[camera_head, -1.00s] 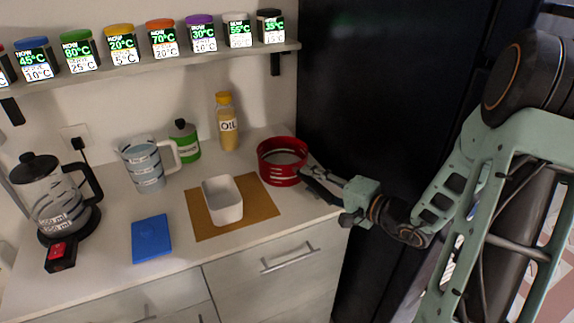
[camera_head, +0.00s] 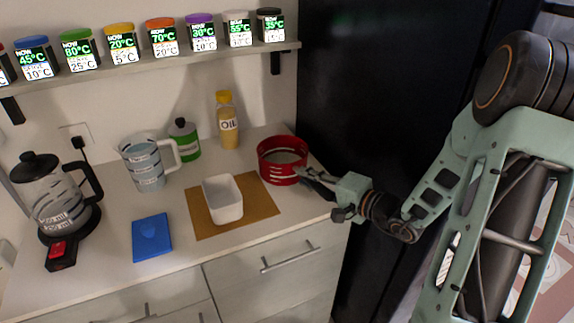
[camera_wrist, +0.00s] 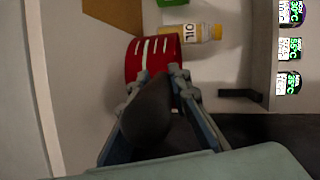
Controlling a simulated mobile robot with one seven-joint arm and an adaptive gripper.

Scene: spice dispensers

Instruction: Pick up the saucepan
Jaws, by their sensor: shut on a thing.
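The saucepan is a round red pan (camera_head: 270,172) with white stripes, standing upright at the right end of the counter. It also shows in the wrist view (camera_wrist: 134,62), beyond the fingers. Its dark handle (camera_wrist: 148,112) points toward my wrist camera. My gripper (camera_head: 306,178) reaches in from the right, and its fingers (camera_wrist: 162,82) lie on both sides of the handle. It is shut on the saucepan's handle. In the head view the handle is mostly hidden by the fingers. I cannot tell whether the pan's base is clear of the counter.
A white bowl (camera_head: 224,205) stands on a brown mat (camera_head: 262,198) left of the pan. An oil bottle (camera_head: 228,125) and a green bottle (camera_head: 185,140) stand behind. A shelf of spice dispensers (camera_head: 160,38) hangs above. A black tall surface (camera_head: 390,80) is close on the right.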

